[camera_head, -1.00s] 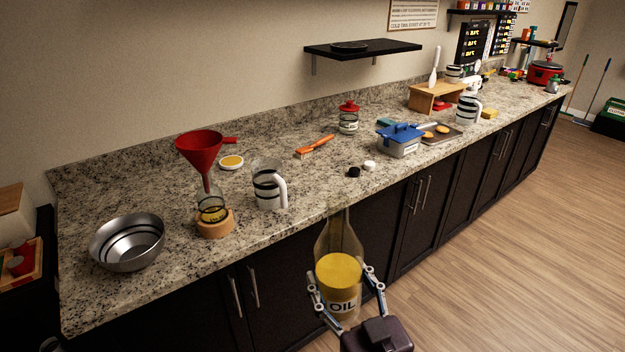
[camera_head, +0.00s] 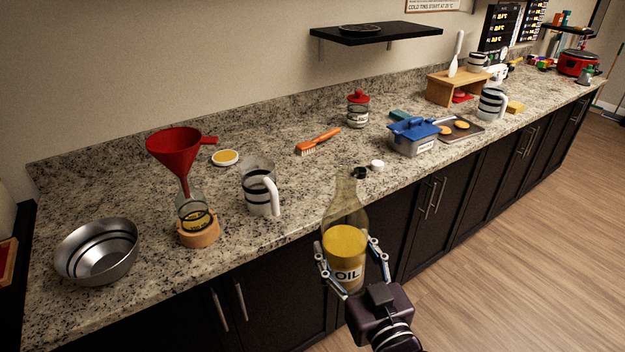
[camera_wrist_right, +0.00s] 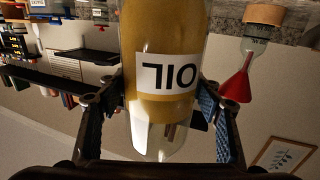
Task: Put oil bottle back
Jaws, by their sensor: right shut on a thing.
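The oil bottle (camera_head: 344,243) is clear glass with yellow oil and a white OIL label. My right gripper (camera_head: 352,268) is shut on its lower body and holds it upright in front of the counter's front edge. The right wrist view shows the bottle (camera_wrist_right: 165,75) upside down between the fingers (camera_wrist_right: 160,110). The bottle's neck overlaps the counter edge in the head view, near a black cap (camera_head: 360,173) and a white cap (camera_head: 377,165). My left gripper is not in view.
The granite counter (camera_head: 300,205) holds a steel bowl (camera_head: 97,252), a red funnel (camera_head: 178,152) in a small flask on a wooden ring (camera_head: 199,233), a striped mug (camera_head: 257,188), an orange brush (camera_head: 318,141), a red-lidded jar (camera_head: 357,110) and a blue-lidded box (camera_head: 413,137). A black shelf (camera_head: 376,34) hangs above.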

